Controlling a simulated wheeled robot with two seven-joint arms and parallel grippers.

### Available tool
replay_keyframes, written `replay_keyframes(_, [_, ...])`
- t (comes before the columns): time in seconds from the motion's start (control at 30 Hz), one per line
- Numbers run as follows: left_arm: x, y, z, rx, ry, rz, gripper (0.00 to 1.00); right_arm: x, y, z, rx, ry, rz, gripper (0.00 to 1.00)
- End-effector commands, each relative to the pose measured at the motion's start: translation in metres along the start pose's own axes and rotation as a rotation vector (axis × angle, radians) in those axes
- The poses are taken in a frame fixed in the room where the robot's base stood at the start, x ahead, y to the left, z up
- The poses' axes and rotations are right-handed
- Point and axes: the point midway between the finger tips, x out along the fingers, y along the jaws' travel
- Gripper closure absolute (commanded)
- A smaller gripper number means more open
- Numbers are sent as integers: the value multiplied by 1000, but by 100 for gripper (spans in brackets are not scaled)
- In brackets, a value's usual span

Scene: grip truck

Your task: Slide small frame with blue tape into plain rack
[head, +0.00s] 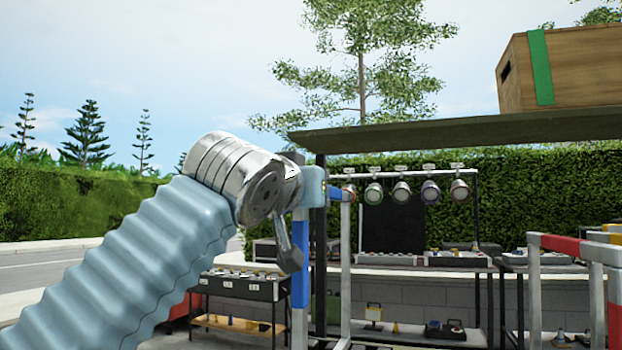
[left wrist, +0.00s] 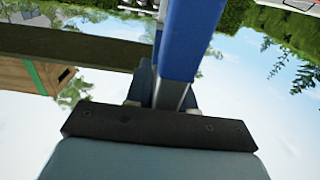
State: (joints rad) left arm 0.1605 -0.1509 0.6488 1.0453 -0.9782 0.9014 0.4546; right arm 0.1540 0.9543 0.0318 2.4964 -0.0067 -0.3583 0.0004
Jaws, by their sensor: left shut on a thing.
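The small frame with blue tape shows in the head view as an upright pale post with a blue band (head: 300,275). In the left wrist view its blue-taped bar (left wrist: 190,38) runs up from between my fingers. My left gripper (head: 292,245) is shut on this frame, holding it upright at the centre of the head view; its fingers are partly hidden by the bar in the left wrist view (left wrist: 160,98). More blue shows on a short bar to the right, by a pale post. I cannot tell which structure is the plain rack. My right gripper is not in view.
A dark overhead shelf (head: 450,133) carries a wooden crate (head: 575,72) with a green stripe. A dark post (head: 320,250) stands close right of the held frame. Frames with red tape (head: 562,245) stand at right. Equipment tables (head: 235,285) and a lamp row (head: 402,190) lie behind.

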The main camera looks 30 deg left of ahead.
Motion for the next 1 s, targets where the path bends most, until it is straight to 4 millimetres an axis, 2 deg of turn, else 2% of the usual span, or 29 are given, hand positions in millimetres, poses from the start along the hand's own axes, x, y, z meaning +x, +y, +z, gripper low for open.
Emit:
replay_keyframes(0.53, [-1,0,42,1,2,0,100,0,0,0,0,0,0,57])
replay_keyframes(0.6, [-1,0,52,0,4,2,100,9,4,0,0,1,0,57])
replay_keyframes(1.0, [-1,0,80,1,4,1,100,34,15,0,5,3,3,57])
